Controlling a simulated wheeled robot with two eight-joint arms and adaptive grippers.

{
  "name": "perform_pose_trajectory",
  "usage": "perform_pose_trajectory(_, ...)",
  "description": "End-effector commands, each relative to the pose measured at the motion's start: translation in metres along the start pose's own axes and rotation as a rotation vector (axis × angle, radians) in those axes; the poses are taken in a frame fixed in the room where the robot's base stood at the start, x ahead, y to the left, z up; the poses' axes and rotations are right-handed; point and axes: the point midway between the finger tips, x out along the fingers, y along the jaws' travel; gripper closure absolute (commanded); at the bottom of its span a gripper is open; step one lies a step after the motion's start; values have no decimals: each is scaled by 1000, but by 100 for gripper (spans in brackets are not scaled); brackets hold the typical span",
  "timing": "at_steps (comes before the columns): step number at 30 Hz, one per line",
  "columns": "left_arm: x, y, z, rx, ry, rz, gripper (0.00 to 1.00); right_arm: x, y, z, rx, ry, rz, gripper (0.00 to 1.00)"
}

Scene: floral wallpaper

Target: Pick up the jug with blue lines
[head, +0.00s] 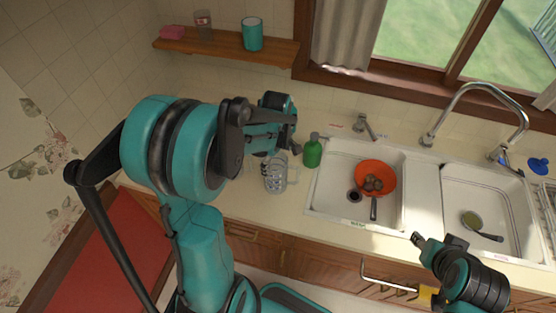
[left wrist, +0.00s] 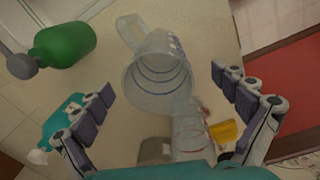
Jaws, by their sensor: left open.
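The clear jug with blue lines (left wrist: 150,75) shows in the left wrist view, between the two spread fingers of my left gripper (left wrist: 163,84). Its handle points to the upper left, and neither finger appears to touch it. A second clear glass vessel (left wrist: 190,135) is beside it, nearer my gripper's base. In the head view clear glassware (head: 276,178) stands on the counter left of the sink, partly hidden by my left gripper (head: 290,138). My right gripper (head: 436,242) is in front of the sink, away from the jug; its finger gap is unclear.
A green bottle (head: 312,152) stands close to the glassware, left of the sink (head: 330,165). A red bowl (head: 375,178) sits in the left basin. A yellow object (left wrist: 224,131) and a teal bottle (left wrist: 62,118) are near my left fingers. A wooden shelf (head: 225,48) hangs above.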

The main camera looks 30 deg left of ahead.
Motion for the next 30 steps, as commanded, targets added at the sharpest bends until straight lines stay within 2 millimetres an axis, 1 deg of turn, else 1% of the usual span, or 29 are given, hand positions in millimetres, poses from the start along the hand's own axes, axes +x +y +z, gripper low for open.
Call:
perform_pose_trajectory(1,-2,1,-2,-18,-2,-7,3,-5,0,-3,0,0,0,60)
perform_pose_trajectory(3,5,1,-4,-45,-4,-17,3,-2,0,-2,0,0,0,60)
perform_pose_trajectory(11,19,2,-7,-99,-8,-37,3,-1,0,0,0,0,0,60)
perform_pose_trajectory(19,50,2,-8,-99,-8,-37,3,4,0,2,0,0,0,60)
perform_pose_trajectory(25,82,2,-9,-98,-8,-37,3,8,0,5,0,0,0,60)
perform_pose_trajectory(27,88,2,-8,-98,-8,-37,3,8,0,6,0,0,0,60)
perform_pose_trajectory(30,92,1,-8,-98,-8,-37,3,8,0,6,0,0,0,60)
